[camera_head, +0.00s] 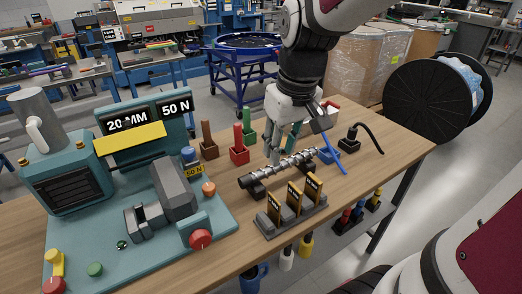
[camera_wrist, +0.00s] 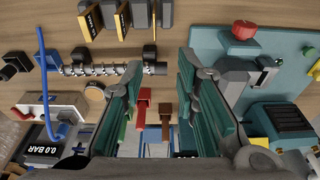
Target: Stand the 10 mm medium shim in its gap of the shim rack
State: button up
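The shim rack (camera_head: 290,222) is a grey block with upright dividers near the table's front edge. Dark plates with yellow faces stand in it: a left one (camera_head: 274,208), a middle one (camera_head: 294,197) and a right one (camera_head: 313,188). Their sizes are too small to read, so I cannot tell which is the 10 mm medium shim.
A steel screw on black supports (camera_head: 280,174) lies between my gripper and the rack. A blue rod (camera_head: 333,152) leans at its right. Red (camera_head: 239,155), green and brown bins stand behind. A teal test machine (camera_head: 175,235) fills the left of the table.

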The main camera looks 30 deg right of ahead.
jog(key=s+a+r+t, duration=0.3)
jog(key=s+a+r, duration=0.2)
jog(key=s+a, duration=0.3)
jog(key=shift+s+r, duration=0.4)
jog(key=shift+s, duration=0.3)
